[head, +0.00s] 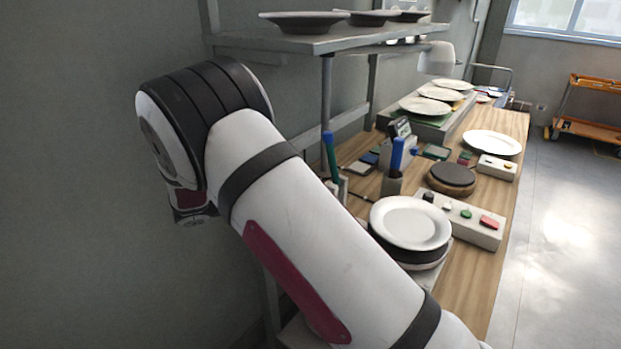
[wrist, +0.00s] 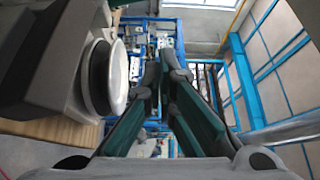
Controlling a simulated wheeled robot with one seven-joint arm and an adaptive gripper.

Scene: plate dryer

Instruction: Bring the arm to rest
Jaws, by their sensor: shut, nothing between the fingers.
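My arm (head: 310,230) is raised across the left and middle of the head view, in front of the workbench. My gripper does not show clearly in the head view; it is hidden behind or beyond my arm. In the wrist view my gripper (wrist: 160,75) shows with its two dark green fingers brought together at the tips. Nothing is between them. The fingers point out into open room, and a dark device with a white round plate (wrist: 117,77) stands to their left.
The wooden bench (head: 490,272) carries a white plate on a round stand (head: 411,222), a button box (head: 465,220), a dark round disc (head: 452,176) and another plate (head: 492,143). A shelf (head: 300,40) with dishes hangs above. Floor (head: 570,250) to the right is clear; an orange cart (head: 590,125) stands far back.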

